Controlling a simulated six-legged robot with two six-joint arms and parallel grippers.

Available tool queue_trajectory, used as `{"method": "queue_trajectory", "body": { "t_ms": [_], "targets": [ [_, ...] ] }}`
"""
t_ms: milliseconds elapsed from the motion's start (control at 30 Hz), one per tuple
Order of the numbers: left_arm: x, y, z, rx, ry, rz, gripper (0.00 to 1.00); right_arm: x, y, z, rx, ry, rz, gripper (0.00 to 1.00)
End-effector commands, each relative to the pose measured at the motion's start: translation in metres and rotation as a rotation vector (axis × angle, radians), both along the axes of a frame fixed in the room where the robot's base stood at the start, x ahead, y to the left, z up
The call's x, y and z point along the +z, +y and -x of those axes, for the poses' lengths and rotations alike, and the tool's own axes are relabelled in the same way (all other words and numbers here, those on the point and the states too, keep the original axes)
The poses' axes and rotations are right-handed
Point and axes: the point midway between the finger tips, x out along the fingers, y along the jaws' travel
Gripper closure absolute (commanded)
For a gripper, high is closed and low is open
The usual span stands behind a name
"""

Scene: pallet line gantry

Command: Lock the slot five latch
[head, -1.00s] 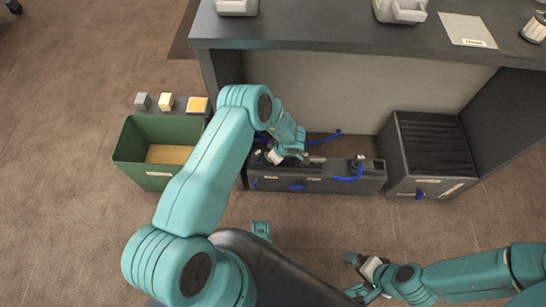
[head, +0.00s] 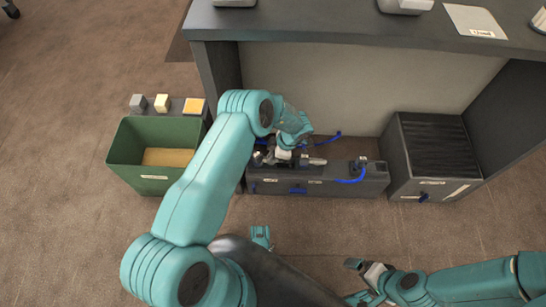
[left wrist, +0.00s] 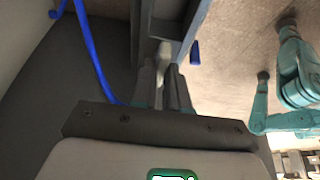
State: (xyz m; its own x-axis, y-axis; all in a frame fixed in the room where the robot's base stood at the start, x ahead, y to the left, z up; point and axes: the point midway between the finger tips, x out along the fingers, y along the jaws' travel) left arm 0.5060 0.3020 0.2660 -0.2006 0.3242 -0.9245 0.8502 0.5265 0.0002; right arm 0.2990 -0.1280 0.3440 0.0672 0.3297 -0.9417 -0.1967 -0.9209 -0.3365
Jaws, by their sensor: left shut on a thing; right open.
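A long dark housing (head: 340,187) with blue parts stands on the floor below the bench. It also shows in the left wrist view (left wrist: 188,22). My left gripper (head: 284,158) is at the left half of its top. In the left wrist view my left gripper (left wrist: 165,88) is shut on a pale piece (left wrist: 163,56) beside the housing, probably a latch part. The fingers hide much of it. Labels are too small to read, so I cannot tell which latch is slot five. My right gripper (head: 356,267) is open and empty, low over the floor, apart from the housing.
A blue hose (head: 329,140) runs behind the housing, and it seems to show in the left wrist view (left wrist: 92,50). A ribbed dark box (head: 433,150) stands to the right. A green bin (head: 125,150) stands left. The bench (head: 330,28) overhangs behind.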

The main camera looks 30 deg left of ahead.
Motion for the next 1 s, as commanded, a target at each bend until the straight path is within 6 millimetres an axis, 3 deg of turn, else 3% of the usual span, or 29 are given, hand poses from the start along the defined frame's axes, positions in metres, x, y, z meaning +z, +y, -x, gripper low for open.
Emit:
{"method": "queue_trajectory", "body": {
  "t_ms": [433, 467, 533, 833, 1000],
  "targets": [
    [0.001, 0.004, 0.001, 0.017, 0.004, -0.007, 1.0, 0.0, 0.0, 0.0, 0.0, 0.0, 0.0, 0.0],
    [0.001, 0.004, 0.001, 0.017, 0.004, -0.007, 0.83, 0.0, 0.0, 0.0, 0.0, 0.0, 0.0, 0.0],
    [0.001, 0.004, 0.001, 0.016, 0.004, -0.006, 0.6, 0.0, 0.0, 0.0, 0.0, 0.0, 0.0, 0.0],
    [0.001, 0.001, 0.0, 0.012, 0.001, -0.003, 0.6, 0.0, 0.0, 0.0, 0.0, 0.0, 0.0, 0.0],
    [0.022, -0.005, -0.004, 0.01, -0.001, -0.004, 0.6, 0.009, 0.001, 0.001, 0.005, 0.002, -0.001, 0.0]
  ]
}}
